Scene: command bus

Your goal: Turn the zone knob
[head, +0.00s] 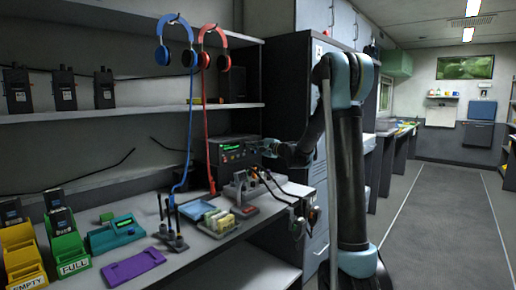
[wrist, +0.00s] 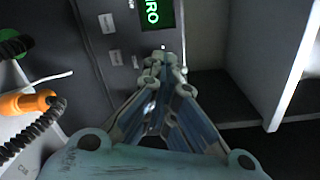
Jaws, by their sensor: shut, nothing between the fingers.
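A dark radio unit (head: 234,151) with a small green display stands on the desk against the back wall. In the wrist view its dark panel (wrist: 90,55) carries a green-lit display (wrist: 152,14) with letters and several small pale labels. My gripper (wrist: 160,62) is shut and empty, its fingertips together just below the display, at or very near the panel. In the head view my gripper (head: 266,148) reaches in from the right to the right end of the unit. I cannot make out the zone knob; the fingertips may hide it. Contact cannot be told.
A blue tray (head: 197,209) and other small items crowd the desk. In the wrist view an orange plug (wrist: 28,103) with a black coiled cord lies at left.

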